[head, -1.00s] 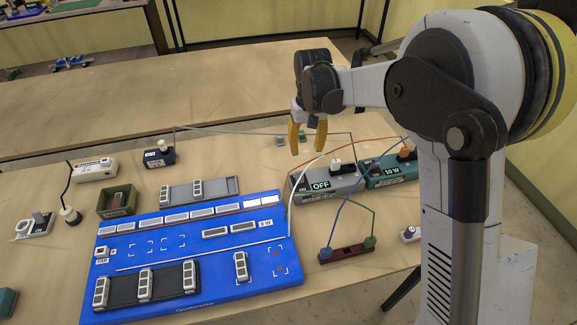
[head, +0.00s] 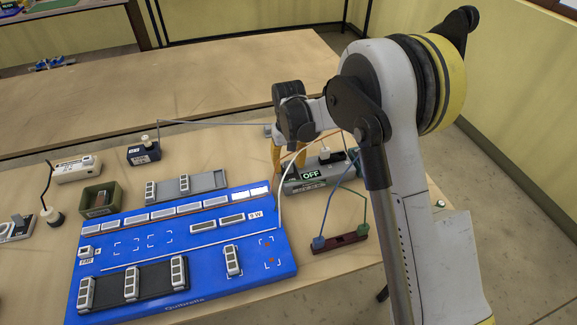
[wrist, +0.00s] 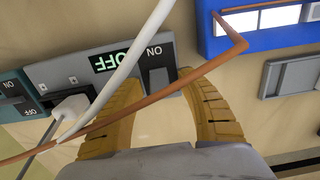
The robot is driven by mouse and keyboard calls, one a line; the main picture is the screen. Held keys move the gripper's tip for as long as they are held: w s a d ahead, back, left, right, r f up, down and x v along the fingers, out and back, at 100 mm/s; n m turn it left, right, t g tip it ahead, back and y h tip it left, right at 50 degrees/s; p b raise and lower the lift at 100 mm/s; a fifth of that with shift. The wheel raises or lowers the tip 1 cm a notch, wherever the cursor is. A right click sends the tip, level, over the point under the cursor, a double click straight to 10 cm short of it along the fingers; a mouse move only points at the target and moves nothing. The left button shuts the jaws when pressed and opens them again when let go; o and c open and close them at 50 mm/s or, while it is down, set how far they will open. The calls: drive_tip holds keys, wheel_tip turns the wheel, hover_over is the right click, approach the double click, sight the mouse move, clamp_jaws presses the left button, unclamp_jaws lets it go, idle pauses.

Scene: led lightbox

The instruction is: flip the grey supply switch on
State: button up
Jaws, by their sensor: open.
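The grey supply box (head: 322,181) stands at the right of the bench, its display reading OFF. In the wrist view the supply box (wrist: 75,76) appears upside down, with the dark grey supply switch (wrist: 157,84) beside its ON mark. My gripper (head: 288,162) has yellow fingers spread apart and empty, low at the left end of the box. In the wrist view my gripper (wrist: 162,82) has its fingertips on either side of the switch. I cannot tell whether they touch it. A white cable and an orange-brown cable cross in front of the box and partly hide it.
The blue board (head: 180,240) lies left of the box, with modules on it. A teal box (wrist: 14,98) stands beside the supply. A dark red block (head: 340,238) with wires stands in front. A grey tray (head: 208,180) lies behind the board.

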clamp_jaws()
drive_tip(key=shift+s+t, duration=0.1)
drive_tip(key=shift+t, duration=0.2)
drive_tip(key=t+b, duration=0.1)
drive_tip(key=t, duration=0.1)
drive_tip(key=s+t+y+b, duration=0.1)
drive_tip(key=t, duration=0.1)
drive_tip(key=shift+d+b, duration=0.15)
drive_tip(key=shift+b, duration=0.2)
drive_tip(key=t+b, duration=0.1)
drive_tip(key=t+y+b, duration=0.1)
drive_tip(key=shift+s+d+t+b, duration=0.1)
drive_tip(key=shift+s+t+b, duration=0.15)
drive_tip(key=shift+t+b, duration=0.15)
drive_tip(key=shift+s+t+b, duration=0.1)
drive_tip(key=shift+t+b, duration=0.3)
drive_tip(key=shift+b, duration=0.1)
drive_tip(key=shift+r, duration=0.1)
